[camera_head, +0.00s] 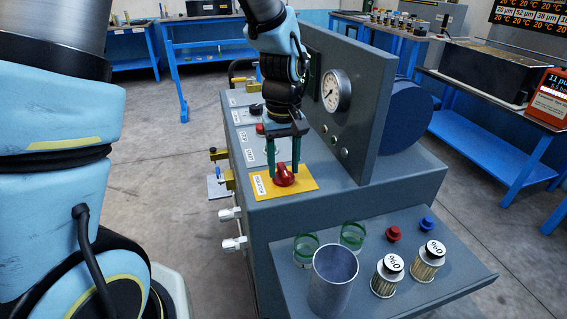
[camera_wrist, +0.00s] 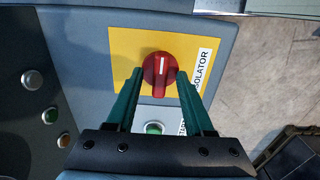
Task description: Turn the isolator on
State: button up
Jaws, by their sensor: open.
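The isolator is a red rotary knob (camera_head: 284,176) on a yellow plate (camera_head: 262,187) at the near end of the machine's top. The wrist view shows the red knob (camera_wrist: 159,76) with a white line on its handle, on the yellow plate (camera_wrist: 200,47) beside a white "ISOLATOR" label (camera_wrist: 203,70). My gripper (camera_head: 284,170) points down over the knob with its green fingers open, one on each side of it. In the wrist view my gripper (camera_wrist: 159,78) shows a gap between each finger and the knob; I cannot tell whether the fingertips reach down to it.
An upright grey panel with a round gauge (camera_head: 336,91) stands close on the right of my gripper. Other labelled controls sit behind the knob, including a green button (camera_wrist: 154,128).

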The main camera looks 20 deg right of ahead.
grip_shut()
dwell(0.3)
dwell(0.5)
jog(key=m+p, duration=0.1)
jog(key=m, duration=0.3)
jog(key=shift+r+m+p, duration=0.1)
jog(key=shift+m+p, duration=0.2)
jog(key=m+p, duration=0.1)
jog(key=m, duration=0.3)
jog(key=shift+m, duration=0.3)
jog(key=m+p, duration=0.2)
jog(key=m, duration=0.2)
jog(key=shift+m, duration=0.3)
jog(key=shift+m+p, duration=1.1)
jog(key=shift+m, duration=1)
